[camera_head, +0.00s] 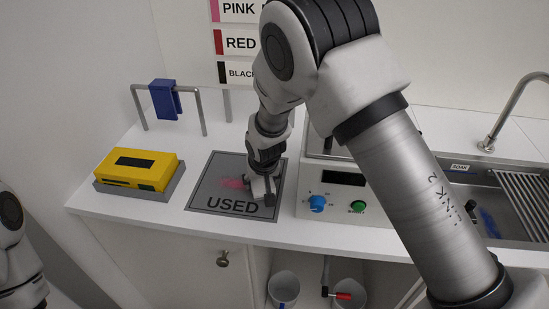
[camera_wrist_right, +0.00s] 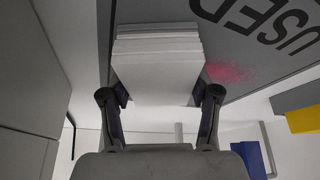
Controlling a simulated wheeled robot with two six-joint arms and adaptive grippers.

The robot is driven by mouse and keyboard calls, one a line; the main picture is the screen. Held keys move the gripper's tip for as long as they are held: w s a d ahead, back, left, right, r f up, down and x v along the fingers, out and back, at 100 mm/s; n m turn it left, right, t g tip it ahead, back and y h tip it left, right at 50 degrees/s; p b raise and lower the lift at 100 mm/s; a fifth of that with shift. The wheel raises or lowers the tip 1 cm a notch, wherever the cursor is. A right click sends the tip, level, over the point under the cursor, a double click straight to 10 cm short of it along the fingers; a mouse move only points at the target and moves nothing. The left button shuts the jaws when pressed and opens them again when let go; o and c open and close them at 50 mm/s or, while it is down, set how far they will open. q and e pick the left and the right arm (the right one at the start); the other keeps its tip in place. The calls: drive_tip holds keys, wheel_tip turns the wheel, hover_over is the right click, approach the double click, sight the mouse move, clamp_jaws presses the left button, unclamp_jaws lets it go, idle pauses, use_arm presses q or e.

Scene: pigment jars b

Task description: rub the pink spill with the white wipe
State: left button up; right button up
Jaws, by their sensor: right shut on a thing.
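The pink spill (camera_head: 233,183) is a faint pink patch on the grey mat marked USED (camera_head: 205,190), and it also shows in the right wrist view (camera_wrist_right: 228,73). My right gripper (camera_head: 263,191) points down over the right part of the mat. It is shut on the white wipe (camera_wrist_right: 158,62), a layered white block between its two fingers. In the head view the wipe (camera_head: 257,187) is partly hidden by the fingers, at the right edge of the spill. I cannot tell whether it touches the mat. My left gripper is out of view.
A yellow device (camera_head: 138,167) on a grey base stands left of the mat. A control panel with a blue knob (camera_head: 317,203) stands close on the right, with a sink beyond. White counter lies clear between device and mat.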

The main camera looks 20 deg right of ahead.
drive_tip(key=shift+s+d, duration=0.2)
drive_tip(key=shift+d, duration=0.15)
drive_tip(key=shift+s+d+r+p, duration=0.1)
drive_tip(key=shift+d+r+p, duration=0.15)
drive_tip(key=shift+r+p, duration=0.25)
drive_tip(key=shift+s+d+r+p, duration=0.1)
drive_tip(key=shift+d+r+p, duration=0.15)
drive_tip(key=shift+r, duration=0.3)
drive_tip(key=shift+a+r, duration=0.1)
drive_tip(key=shift+r, duration=0.3)
drive_tip(key=shift+w+a+r+p, duration=0.1)
drive_tip(key=shift+a+r+p, duration=0.2)
drive_tip(key=shift+r+p, duration=0.55)
drive_tip(key=r+p, duration=0.2)
drive_tip(key=shift+d+r, duration=0.2)
drive_tip(key=shift+r, duration=0.2)
drive_tip(key=shift+a+r+p, duration=0.15)
drive_tip(key=shift+r+p, duration=0.25)
drive_tip(key=shift+p, duration=0.1)
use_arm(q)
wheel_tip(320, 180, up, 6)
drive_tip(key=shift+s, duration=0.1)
